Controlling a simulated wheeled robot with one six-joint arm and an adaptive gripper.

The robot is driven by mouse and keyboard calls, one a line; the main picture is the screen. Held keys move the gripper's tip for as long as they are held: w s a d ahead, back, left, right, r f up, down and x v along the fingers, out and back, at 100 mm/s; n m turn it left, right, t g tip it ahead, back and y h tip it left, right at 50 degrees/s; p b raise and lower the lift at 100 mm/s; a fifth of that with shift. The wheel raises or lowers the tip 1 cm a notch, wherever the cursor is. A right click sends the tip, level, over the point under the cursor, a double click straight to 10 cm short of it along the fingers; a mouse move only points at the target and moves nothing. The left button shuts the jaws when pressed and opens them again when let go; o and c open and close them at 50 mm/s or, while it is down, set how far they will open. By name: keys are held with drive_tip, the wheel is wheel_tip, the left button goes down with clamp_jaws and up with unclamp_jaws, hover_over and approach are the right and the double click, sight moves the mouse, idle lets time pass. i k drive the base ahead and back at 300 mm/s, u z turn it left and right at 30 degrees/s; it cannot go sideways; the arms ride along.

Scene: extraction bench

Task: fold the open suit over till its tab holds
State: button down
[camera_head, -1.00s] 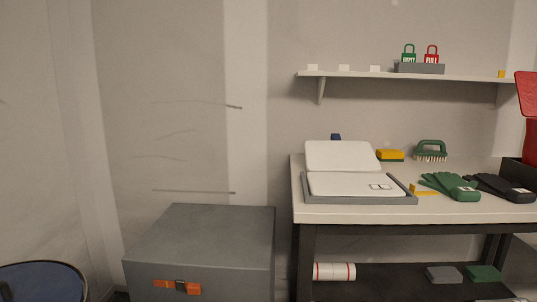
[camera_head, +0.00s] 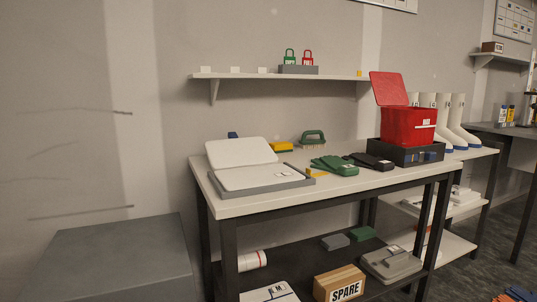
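The open suit is a white folded panel lying in a shallow grey tray (camera_head: 262,190) at the left end of the bench. Its lower half (camera_head: 262,173) lies flat in the tray, with a small marked label near its right side. Its upper half (camera_head: 240,152) is a white flap tilted up and back behind the tray. A small blue piece (camera_head: 232,135), possibly the tab, shows at the flap's top edge. My gripper is not in this view.
Green gloves (camera_head: 334,166), dark gloves (camera_head: 370,161), a yellow sponge (camera_head: 282,147) and a green brush (camera_head: 313,139) lie on the bench (camera_head: 345,184). A red open-lidded box (camera_head: 408,126) stands right. A grey chest (camera_head: 118,255) stands left; a shelf (camera_head: 270,75) hangs above.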

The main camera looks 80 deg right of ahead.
sight(235, 152)
drive_tip(key=z, duration=1.45)
drive_tip(key=i, duration=1)
drive_tip(key=z, duration=0.05)
